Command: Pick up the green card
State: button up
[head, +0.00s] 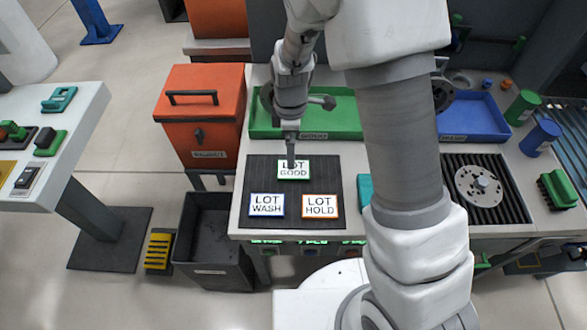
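The green card (294,173) has a green border and reads "LOT GOOD". It lies on a dark ribbed mat (253,188) on the workbench, at the back of a group of cards. My gripper (291,163) points down at the card's upper middle, its tip overlapping the card's top edge in the head view. The fingers are small and close together here, and I cannot tell whether they touch the card or hold it.
A blue-edged "LOT WASH" card (267,206) and an orange-edged "LOT HOLD" card (320,207) lie in front on the mat. A green tray (262,118) is behind, and a blue tray (478,118) is at right. An orange bin (199,120) stands left of the bench.

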jog(key=f, duration=0.8)
jog(key=shift+d+f, duration=0.25)
jog(key=shift+f, duration=0.1)
jog(key=c, duration=1.2)
